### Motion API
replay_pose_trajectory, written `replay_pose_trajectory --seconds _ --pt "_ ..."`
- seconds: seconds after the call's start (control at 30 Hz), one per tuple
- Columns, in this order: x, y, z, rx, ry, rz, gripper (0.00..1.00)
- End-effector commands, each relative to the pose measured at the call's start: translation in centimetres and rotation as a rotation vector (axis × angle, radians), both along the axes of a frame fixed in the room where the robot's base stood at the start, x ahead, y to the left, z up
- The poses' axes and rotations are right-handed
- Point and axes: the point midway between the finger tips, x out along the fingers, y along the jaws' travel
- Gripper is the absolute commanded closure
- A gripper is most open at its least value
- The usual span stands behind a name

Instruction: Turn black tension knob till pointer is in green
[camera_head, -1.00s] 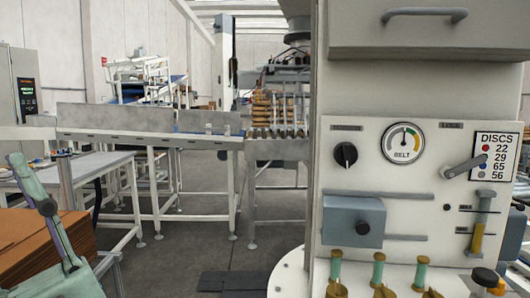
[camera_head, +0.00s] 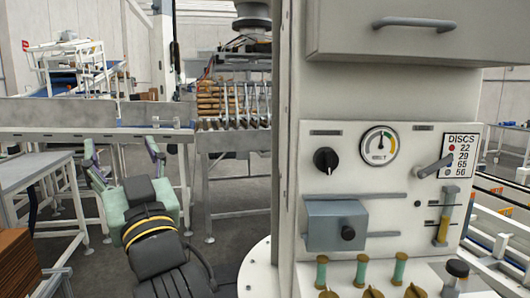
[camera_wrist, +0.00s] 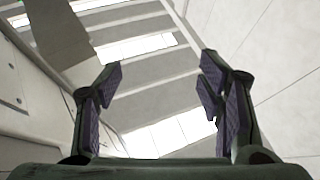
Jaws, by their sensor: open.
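The black tension knob (camera_head: 326,160) sits on the pale front panel, left of the round BELT gauge (camera_head: 379,146). The gauge has a white face with a coloured arc that includes green and yellow. Its pointer appears to stand near the top, but it is too small to tell which band it is in. My gripper (camera_head: 122,153) is in the lower left of the head view, left of the panel and well apart from the knob, fingers pointing up. In the wrist view my gripper (camera_wrist: 160,75) is open and empty, facing the ceiling. The knob is not in that view.
A blue-grey box (camera_head: 337,225) with a black knob juts from the panel below. A lever (camera_head: 434,167) is right of the gauge. A large drawer-like housing (camera_head: 395,32) overhangs above. A conveyor (camera_head: 100,133) runs behind my gripper.

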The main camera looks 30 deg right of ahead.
Motion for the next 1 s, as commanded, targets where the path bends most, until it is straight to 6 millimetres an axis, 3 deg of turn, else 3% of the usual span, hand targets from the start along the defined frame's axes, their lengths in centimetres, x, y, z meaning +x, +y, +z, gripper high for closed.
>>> replay_pose_trajectory --seconds 0.03,0.2,0.3,0.4,0.53,0.67,0.77,1.0 --pt "-0.2 -4.5 0.2 0.01 0.051 -0.091 0.38" --pt "-3.2 -17.2 -1.4 0.075 0.241 -0.346 0.38" --pt "-6.4 -23.0 -2.5 0.127 0.334 -0.47 0.38" --pt "-9.6 -27.0 -3.5 0.176 0.404 -0.564 0.38" --pt "-12.5 -29.8 -4.4 0.22 0.46 -0.636 0.38" --pt "-13.4 -30.9 -4.8 0.241 0.484 -0.661 0.38" --pt "-12.6 -31.5 -5.0 0.243 0.489 -0.663 0.38" --pt "-8.7 -33.7 -5.1 0.243 0.489 -0.661 0.38"
